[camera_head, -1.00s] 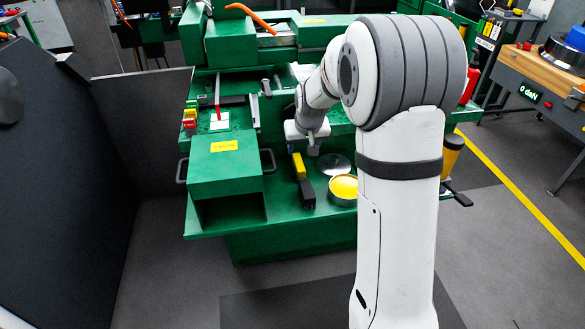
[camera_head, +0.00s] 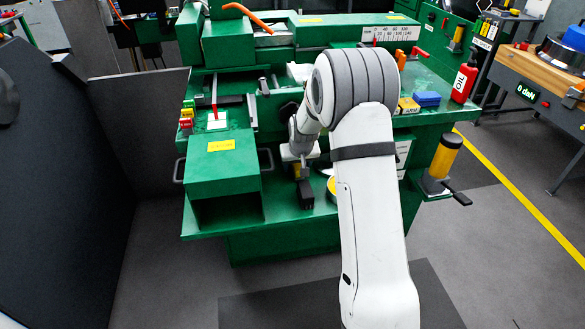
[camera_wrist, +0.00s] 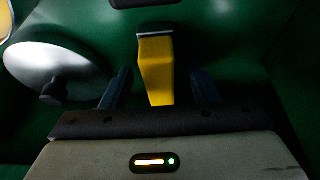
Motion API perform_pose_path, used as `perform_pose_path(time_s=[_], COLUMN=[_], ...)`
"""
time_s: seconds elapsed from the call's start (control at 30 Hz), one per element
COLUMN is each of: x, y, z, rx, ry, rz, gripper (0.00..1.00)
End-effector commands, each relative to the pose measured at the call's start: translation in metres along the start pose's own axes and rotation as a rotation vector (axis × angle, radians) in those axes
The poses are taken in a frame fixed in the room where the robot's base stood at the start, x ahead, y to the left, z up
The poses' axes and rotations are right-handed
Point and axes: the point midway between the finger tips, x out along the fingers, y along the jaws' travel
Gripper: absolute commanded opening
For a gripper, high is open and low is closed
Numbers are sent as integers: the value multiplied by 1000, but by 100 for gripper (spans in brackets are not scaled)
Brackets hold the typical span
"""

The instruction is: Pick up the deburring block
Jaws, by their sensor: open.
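A yellow block (camera_wrist: 156,70) with a grey end lies on the green machine bed; I take it to be the deburring block. In the wrist view it lies between the two dark fingers of my gripper (camera_wrist: 161,78), with a gap on each side. The fingers are open and hold nothing. In the head view my gripper (camera_head: 301,162) is above the yellow block, which shows only in a small part (camera_head: 297,171). A black block (camera_head: 306,194) lies just in front of it; a dark piece also shows at the top edge of the wrist view (camera_wrist: 143,3).
A silver lid with a black knob (camera_wrist: 60,68) lies left of my gripper in the wrist view. A yellow tin (camera_wrist: 5,20) shows at the corner. A green box-shaped housing (camera_head: 222,165) stands left of my gripper in the head view. My arm hides part of the bed.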

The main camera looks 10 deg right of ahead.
Motion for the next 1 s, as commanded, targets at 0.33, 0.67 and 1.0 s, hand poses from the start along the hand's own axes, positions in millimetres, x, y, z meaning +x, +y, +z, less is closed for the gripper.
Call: perform_pose_path(time_s=[0.33, 0.67, 1.0], x=[4, 4, 4], y=[0, 1, 1], z=[0, 0, -1], rx=[1, 1, 2], ry=[1, 1, 2], rz=[0, 0, 1], gripper=[50, 23, 3])
